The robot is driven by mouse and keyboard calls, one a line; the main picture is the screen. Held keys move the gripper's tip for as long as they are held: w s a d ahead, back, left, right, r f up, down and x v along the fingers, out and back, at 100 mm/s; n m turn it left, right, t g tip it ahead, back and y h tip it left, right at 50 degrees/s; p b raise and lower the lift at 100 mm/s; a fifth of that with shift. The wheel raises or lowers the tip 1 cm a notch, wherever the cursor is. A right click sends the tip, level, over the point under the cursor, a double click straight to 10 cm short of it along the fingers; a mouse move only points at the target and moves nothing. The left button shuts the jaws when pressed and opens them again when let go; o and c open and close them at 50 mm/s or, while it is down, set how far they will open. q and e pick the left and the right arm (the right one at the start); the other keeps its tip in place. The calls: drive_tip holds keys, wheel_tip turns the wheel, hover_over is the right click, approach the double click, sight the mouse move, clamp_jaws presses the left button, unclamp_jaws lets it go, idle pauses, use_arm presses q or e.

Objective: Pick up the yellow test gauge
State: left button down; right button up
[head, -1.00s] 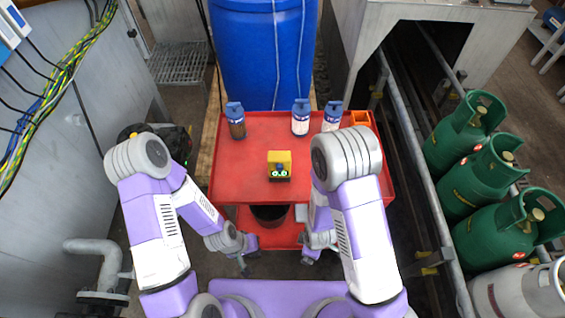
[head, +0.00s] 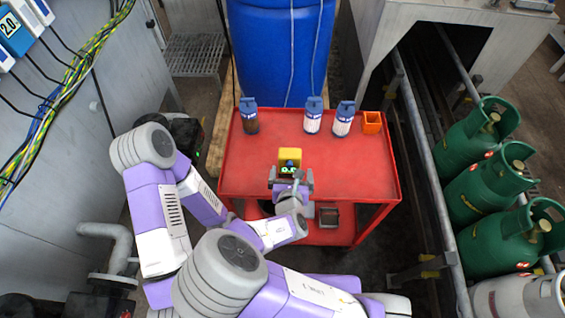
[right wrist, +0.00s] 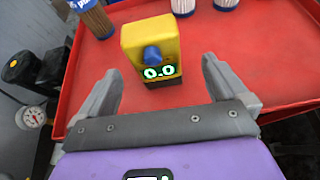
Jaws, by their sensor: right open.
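The yellow test gauge (head: 290,156) stands upright on the red cart's top (head: 345,180), near its front edge. In the right wrist view the gauge (right wrist: 152,48) is ahead of the fingers, left of centre. My right gripper (head: 291,180) is just in front of it. It is open and empty, and the fingers (right wrist: 160,85) show apart, short of the gauge. My left gripper does not show; my arms overlap at lower left.
Blue-capped cylinders (head: 313,117) and an orange open box (head: 372,122) stand along the cart's back. A blue barrel (head: 280,50) is behind. Green gas bottles (head: 490,185) and a rail are at right. The cart top right of the gauge is clear.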

sight(290, 158)
drive_tip(key=shift+w+a+r+t, duration=0.15)
drive_tip(key=shift+w+r+t, duration=0.15)
drive_tip(key=shift+r, duration=0.1)
drive_tip(key=shift+w, duration=0.25)
drive_tip(key=x, duration=0.2)
drive_tip(key=b+x, duration=0.1)
drive_tip(key=x, duration=0.1)
drive_tip(key=b+x, duration=0.1)
drive_tip(key=x, duration=0.1)
drive_tip(key=shift+w+a+f, duration=0.1)
drive_tip(key=shift+a+f, duration=0.1)
drive_tip(key=shift+f, duration=0.2)
drive_tip(key=shift+w, duration=0.3)
drive_tip(key=shift+c, duration=0.3)
drive_tip(key=c, duration=1.1)
